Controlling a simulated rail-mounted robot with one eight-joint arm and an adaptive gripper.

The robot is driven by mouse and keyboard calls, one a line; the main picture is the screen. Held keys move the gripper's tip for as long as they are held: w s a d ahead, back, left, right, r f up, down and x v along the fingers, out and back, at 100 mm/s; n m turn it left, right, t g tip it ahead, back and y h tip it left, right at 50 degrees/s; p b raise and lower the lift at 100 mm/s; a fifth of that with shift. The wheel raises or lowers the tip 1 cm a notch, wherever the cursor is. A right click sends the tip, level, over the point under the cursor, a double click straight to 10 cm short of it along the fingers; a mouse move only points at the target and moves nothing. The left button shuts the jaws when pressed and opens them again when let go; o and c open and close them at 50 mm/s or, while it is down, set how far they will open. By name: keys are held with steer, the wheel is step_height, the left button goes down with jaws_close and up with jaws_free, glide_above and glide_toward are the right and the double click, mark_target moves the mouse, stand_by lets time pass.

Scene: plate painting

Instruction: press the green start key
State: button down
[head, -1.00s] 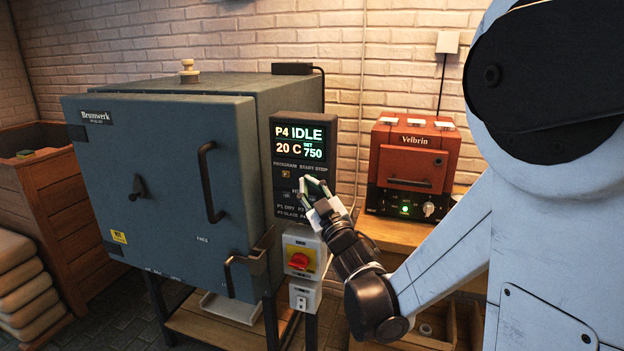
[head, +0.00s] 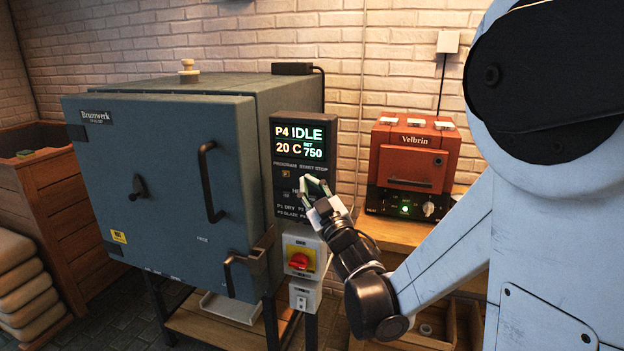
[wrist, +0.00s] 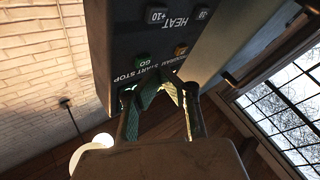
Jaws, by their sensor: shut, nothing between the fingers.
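The dark control panel (head: 284,210) is on the right front of the blue-grey kiln; its display (head: 299,145) reads P4 IDLE, 20 C, set 750. In the wrist view the panel is upside down. The green GO key (wrist: 143,60) sits by the START label, left of the orange program key (wrist: 181,50). In the head view my fingers hide the green key. My gripper (head: 314,183) is shut and empty, in front of the panel just below the key row. In the wrist view its fingertips (wrist: 161,78) are close to the green key; I cannot tell whether they touch.
A red and yellow rotary switch (head: 299,261) is below the panel. The kiln door handle (head: 209,182) and latch (head: 247,262) stick out to the left. A small red Velbrin oven (head: 414,160) stands on a wooden bench to the right.

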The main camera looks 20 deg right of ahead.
steer(key=shift+w+d, duration=0.2)
steer(key=shift+w, duration=0.05)
steer(key=shift+w+d, duration=0.2)
steer(key=shift+w, duration=0.1)
stand_by(0.8)
steer(key=shift+s+a, duration=0.1)
steer(key=shift+s+a+b, duration=0.3)
steer(key=shift+s+a, duration=0.05)
steer(key=shift+s, duration=0.2)
steer(key=shift+a, duration=0.1)
stand_by(0.3)
steer(key=shift+s+a, duration=0.7)
steer(key=shift+s, duration=0.3)
steer(key=shift+s+a, duration=0.7)
steer(key=shift+s, duration=0.3)
